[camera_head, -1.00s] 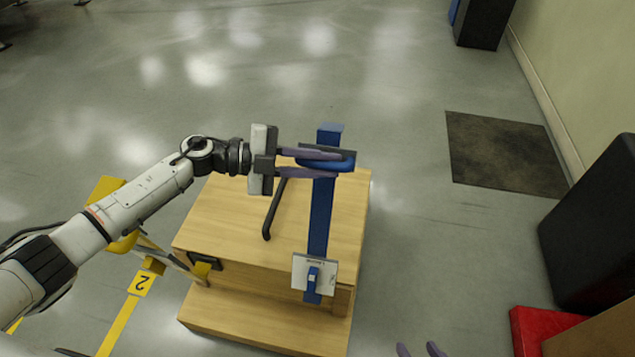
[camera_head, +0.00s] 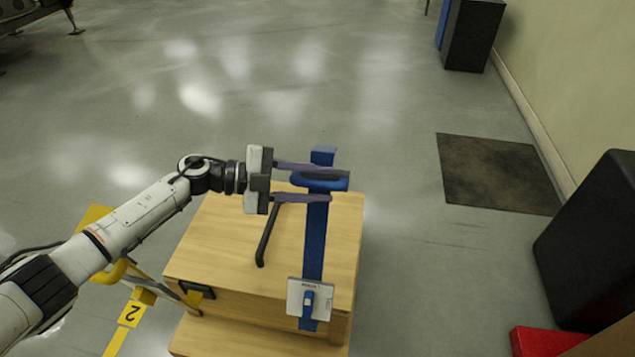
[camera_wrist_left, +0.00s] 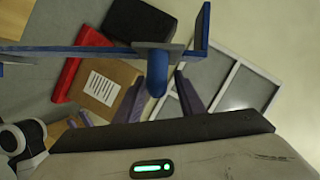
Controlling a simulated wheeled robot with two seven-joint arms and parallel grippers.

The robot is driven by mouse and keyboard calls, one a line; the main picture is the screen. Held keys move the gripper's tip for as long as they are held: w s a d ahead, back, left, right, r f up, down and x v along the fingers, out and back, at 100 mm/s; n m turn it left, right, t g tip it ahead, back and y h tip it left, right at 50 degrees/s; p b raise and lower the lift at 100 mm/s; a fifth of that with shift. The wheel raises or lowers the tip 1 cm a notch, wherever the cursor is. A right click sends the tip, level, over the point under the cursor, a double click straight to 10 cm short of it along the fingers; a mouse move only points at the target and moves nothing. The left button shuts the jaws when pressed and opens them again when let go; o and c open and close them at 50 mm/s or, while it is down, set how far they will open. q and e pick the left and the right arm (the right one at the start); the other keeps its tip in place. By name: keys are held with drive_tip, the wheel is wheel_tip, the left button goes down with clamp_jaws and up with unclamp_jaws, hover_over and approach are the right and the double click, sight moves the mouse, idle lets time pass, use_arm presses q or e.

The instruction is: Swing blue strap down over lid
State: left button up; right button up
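The blue strap (camera_head: 314,240) is a long straight bar above the wooden box lid (camera_head: 225,235), running from a white labelled plate (camera_head: 308,297) at the front to past the lid's back edge. I cannot tell its height above the lid. A blue handle (camera_head: 338,183) sticks out near its far end. My left gripper (camera_head: 335,185) is open, with one purple finger on each side of the handle; the left wrist view shows gaps beside the handle (camera_wrist_left: 157,75). My right gripper (camera_wrist_left: 78,120) shows small in the left wrist view, fingers apart and empty; it is outside the head view.
A black bent handle (camera_head: 268,235) stands on the lid left of the strap. A yellow stand (camera_head: 125,272) is left of the box. A red box (camera_head: 545,342) and a black cabinet (camera_head: 595,245) are at the right. The floor behind the box is clear.

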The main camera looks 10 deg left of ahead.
use_arm(q)
drive_tip(key=p+v, duration=0.2)
drive_tip(key=v, duration=0.8)
drive_tip(key=shift+p, duration=0.3)
drive_tip(key=shift+s+a, duration=0.1)
